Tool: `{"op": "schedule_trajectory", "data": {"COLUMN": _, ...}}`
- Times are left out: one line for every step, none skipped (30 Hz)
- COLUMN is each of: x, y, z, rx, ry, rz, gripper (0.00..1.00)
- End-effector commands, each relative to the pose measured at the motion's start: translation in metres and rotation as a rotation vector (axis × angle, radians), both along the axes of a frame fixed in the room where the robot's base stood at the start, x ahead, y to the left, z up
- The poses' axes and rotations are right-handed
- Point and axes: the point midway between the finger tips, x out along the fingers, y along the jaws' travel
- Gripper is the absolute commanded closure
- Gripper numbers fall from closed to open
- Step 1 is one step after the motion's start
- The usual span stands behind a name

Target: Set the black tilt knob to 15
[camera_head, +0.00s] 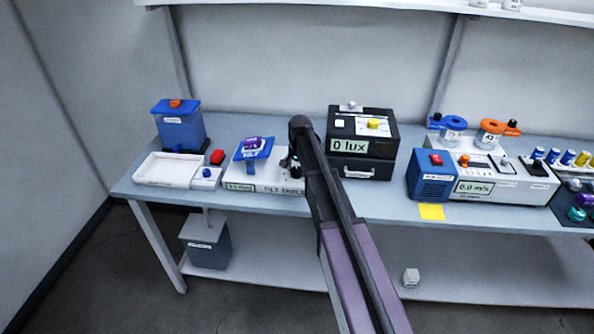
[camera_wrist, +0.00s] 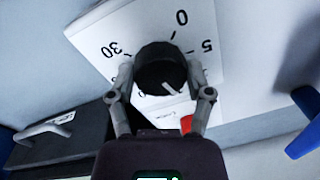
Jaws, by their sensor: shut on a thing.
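The black tilt knob (camera_wrist: 155,68) sits on a white dial plate (camera_wrist: 105,38) in the wrist view. The plate reads 0, 5 and 30 around the knob; other marks are partly hidden. A white pointer line on the knob slants to the lower right, past the 5; the number it points at is not readable. My gripper (camera_wrist: 160,80) is shut on the knob, one finger on each side. In the head view my gripper (camera_head: 292,166) is at the right end of the tilt table base (camera_head: 265,187), and my arm hides the knob. The blue tilt plate (camera_head: 262,155) carries a purple device (camera_head: 252,145).
A black box reading 0 lux (camera_head: 378,148) stands just right of my gripper. A blue fan unit (camera_head: 433,184) is further right.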

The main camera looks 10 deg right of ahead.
Motion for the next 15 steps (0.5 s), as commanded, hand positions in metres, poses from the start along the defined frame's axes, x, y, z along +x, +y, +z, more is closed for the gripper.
{"op": "schedule_trajectory", "data": {"x": -0.0033, "y": -0.0006, "z": -0.0007, "rx": -0.002, "ry": 0.006, "rz": -0.036, "gripper": 0.82}}
{"op": "schedule_trajectory", "data": {"x": -0.0033, "y": -0.0005, "z": -0.0007, "rx": -0.002, "ry": 0.006, "rz": -0.059, "gripper": 0.82}}
{"op": "schedule_trajectory", "data": {"x": -0.0033, "y": -0.0004, "z": -0.0007, "rx": -0.003, "ry": 0.006, "rz": -0.086, "gripper": 0.82}}
{"op": "schedule_trajectory", "data": {"x": -0.0033, "y": -0.0005, "z": -0.0007, "rx": -0.002, "ry": 0.006, "rz": -0.105, "gripper": 0.82}}
{"op": "schedule_trajectory", "data": {"x": -0.0033, "y": -0.0005, "z": -0.0007, "rx": -0.002, "ry": 0.007, "rz": -0.122, "gripper": 0.82}}
{"op": "schedule_trajectory", "data": {"x": -0.0033, "y": -0.0004, "z": -0.0007, "rx": -0.003, "ry": 0.006, "rz": -0.144, "gripper": 0.82}}
{"op": "schedule_trajectory", "data": {"x": -0.0033, "y": -0.0005, "z": -0.0007, "rx": -0.003, "ry": 0.006, "rz": -0.158, "gripper": 0.82}}
{"op": "schedule_trajectory", "data": {"x": -0.0033, "y": -0.0005, "z": -0.0007, "rx": -0.002, "ry": 0.007, "rz": -0.172, "gripper": 0.82}}
{"op": "schedule_trajectory", "data": {"x": -0.0033, "y": -0.0005, "z": -0.0007, "rx": -0.003, "ry": 0.007, "rz": -0.186, "gripper": 0.82}}
{"op": "schedule_trajectory", "data": {"x": -0.0033, "y": -0.0005, "z": -0.0007, "rx": -0.003, "ry": 0.007, "rz": -0.197, "gripper": 0.82}}
{"op": "schedule_trajectory", "data": {"x": -0.0033, "y": -0.0005, "z": -0.0007, "rx": -0.004, "ry": 0.007, "rz": -0.205, "gripper": 0.82}}
{"op": "schedule_trajectory", "data": {"x": -0.0034, "y": -0.0006, "z": -0.0007, "rx": -0.003, "ry": 0.007, "rz": -0.214, "gripper": 0.82}}
{"op": "schedule_trajectory", "data": {"x": -0.0034, "y": -0.0006, "z": -0.0007, "rx": -0.004, "ry": 0.007, "rz": -0.221, "gripper": 0.82}}
{"op": "schedule_trajectory", "data": {"x": -0.0034, "y": -0.0006, "z": -0.0007, "rx": -0.003, "ry": 0.007, "rz": -0.226, "gripper": 0.82}}
{"op": "schedule_trajectory", "data": {"x": -0.0034, "y": -0.0006, "z": -0.0007, "rx": -0.003, "ry": 0.007, "rz": -0.231, "gripper": 0.82}}
